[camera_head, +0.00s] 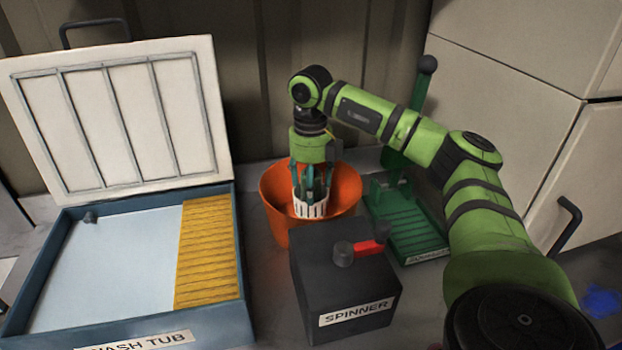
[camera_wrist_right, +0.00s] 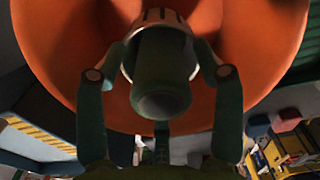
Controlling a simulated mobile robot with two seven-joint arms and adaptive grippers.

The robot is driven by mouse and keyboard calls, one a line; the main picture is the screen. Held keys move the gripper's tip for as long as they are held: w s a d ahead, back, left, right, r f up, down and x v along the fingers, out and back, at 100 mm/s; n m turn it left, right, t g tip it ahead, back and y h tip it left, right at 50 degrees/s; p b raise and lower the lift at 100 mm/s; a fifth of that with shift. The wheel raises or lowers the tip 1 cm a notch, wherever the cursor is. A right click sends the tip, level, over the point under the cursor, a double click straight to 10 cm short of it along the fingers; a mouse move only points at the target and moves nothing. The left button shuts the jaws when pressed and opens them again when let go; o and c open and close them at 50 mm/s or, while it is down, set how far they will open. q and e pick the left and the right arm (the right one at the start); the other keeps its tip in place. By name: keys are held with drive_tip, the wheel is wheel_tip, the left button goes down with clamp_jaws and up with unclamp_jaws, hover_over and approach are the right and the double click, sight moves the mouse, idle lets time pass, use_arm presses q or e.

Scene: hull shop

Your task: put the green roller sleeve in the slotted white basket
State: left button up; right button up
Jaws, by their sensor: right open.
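The slotted white basket (camera_head: 311,209) sits in the mouth of an orange bucket (camera_head: 279,236). In the right wrist view the basket's slotted white wall (camera_wrist_right: 160,15) shows past the sleeve. The dark green roller sleeve (camera_wrist_right: 162,80) appears to stand in the basket, its round end pointing to the wrist camera. How deep it sits is hidden. My right gripper (camera_head: 313,188) points down over the basket. In the wrist view its fingers (camera_wrist_right: 160,58) are open, one on each side of the sleeve and basket. My left gripper is out of view.
A black spinner box (camera_head: 345,285) with a red lever stands just in front of the bucket. A green stand (camera_head: 408,225) with an upright handle is to the right. The open wash tub (camera_head: 240,290) with its raised lid (camera_head: 115,115) fills the left.

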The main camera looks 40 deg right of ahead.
drive_tip(key=shift+r, duration=0.3)
wheel_tip(320, 180, up, 6)
drive_tip(key=shift+r, duration=0.15)
wheel_tip(320, 180, up, 6)
drive_tip(key=p, duration=0.2)
drive_tip(key=shift+r, duration=0.2)
